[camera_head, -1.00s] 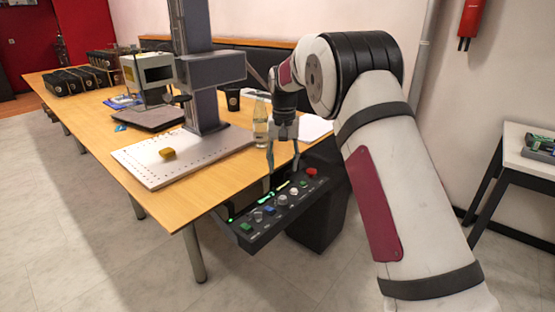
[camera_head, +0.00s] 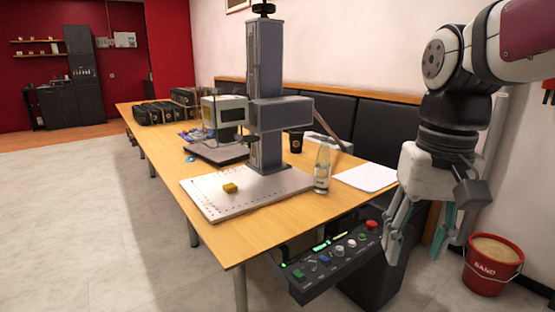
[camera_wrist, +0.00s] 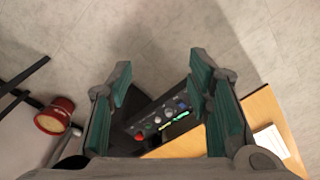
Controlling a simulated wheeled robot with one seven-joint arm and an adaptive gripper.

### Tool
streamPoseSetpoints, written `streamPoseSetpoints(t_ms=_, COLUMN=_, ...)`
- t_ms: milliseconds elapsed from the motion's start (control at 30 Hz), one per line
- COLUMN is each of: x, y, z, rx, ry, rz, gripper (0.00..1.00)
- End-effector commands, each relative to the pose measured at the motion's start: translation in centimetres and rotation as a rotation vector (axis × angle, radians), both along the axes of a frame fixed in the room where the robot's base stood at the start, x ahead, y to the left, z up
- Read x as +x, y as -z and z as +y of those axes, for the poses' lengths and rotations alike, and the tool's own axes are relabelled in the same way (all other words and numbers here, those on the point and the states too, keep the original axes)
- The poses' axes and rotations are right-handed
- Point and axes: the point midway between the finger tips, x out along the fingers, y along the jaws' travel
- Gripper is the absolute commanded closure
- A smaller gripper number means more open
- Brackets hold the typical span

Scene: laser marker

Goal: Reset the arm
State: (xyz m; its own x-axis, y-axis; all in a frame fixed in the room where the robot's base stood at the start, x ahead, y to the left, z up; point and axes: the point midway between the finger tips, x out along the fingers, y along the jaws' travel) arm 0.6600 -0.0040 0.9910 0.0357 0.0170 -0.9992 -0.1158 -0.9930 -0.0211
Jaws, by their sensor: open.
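My arm comes in from the upper right of the head view. My gripper (camera_head: 420,238) hangs pointing down beside the right end of the control panel, open and empty. In the wrist view my gripper (camera_wrist: 158,105) shows its two green-padded fingers spread wide, with nothing between them but floor and part of the panel farther off. The control panel (camera_head: 318,274) has several buttons and knobs, a red button at its right end and lit green strips. It also shows in the wrist view (camera_wrist: 150,122), partly hidden by a finger.
The wooden table (camera_head: 270,222) carries the laser marker (camera_head: 265,95), its white perforated plate (camera_head: 215,207) with a yellow block (camera_head: 230,187), a bottle (camera_head: 322,168) and paper (camera_head: 367,177). A red sand bucket (camera_head: 490,265) stands on the floor at right. Floor at left is clear.

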Motion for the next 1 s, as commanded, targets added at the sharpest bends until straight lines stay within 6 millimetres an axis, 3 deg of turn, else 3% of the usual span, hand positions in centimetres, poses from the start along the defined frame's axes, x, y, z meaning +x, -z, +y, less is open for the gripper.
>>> streamPoseSetpoints(t_ms=33, x=-2.3, y=0.1, z=0.0, rx=-0.002, ry=-0.011, rz=-0.007, gripper=0.54)
streamPoseSetpoints(t_ms=200, x=-9.1, y=1.7, z=0.0, rx=-0.011, ry=-0.045, rz=-0.013, gripper=0.54)
streamPoseSetpoints(t_ms=500, x=-16.4, y=5.2, z=0.0, rx=-0.024, ry=-0.087, rz=-0.018, gripper=0.54)
streamPoseSetpoints(t_ms=667, x=-19.2, y=7.1, z=0.0, rx=-0.031, ry=-0.103, rz=-0.022, gripper=0.54)
streamPoseSetpoints(t_ms=1000, x=-18.3, y=1.3, z=0.0, rx=-0.034, ry=-0.104, rz=-0.088, gripper=0.54)
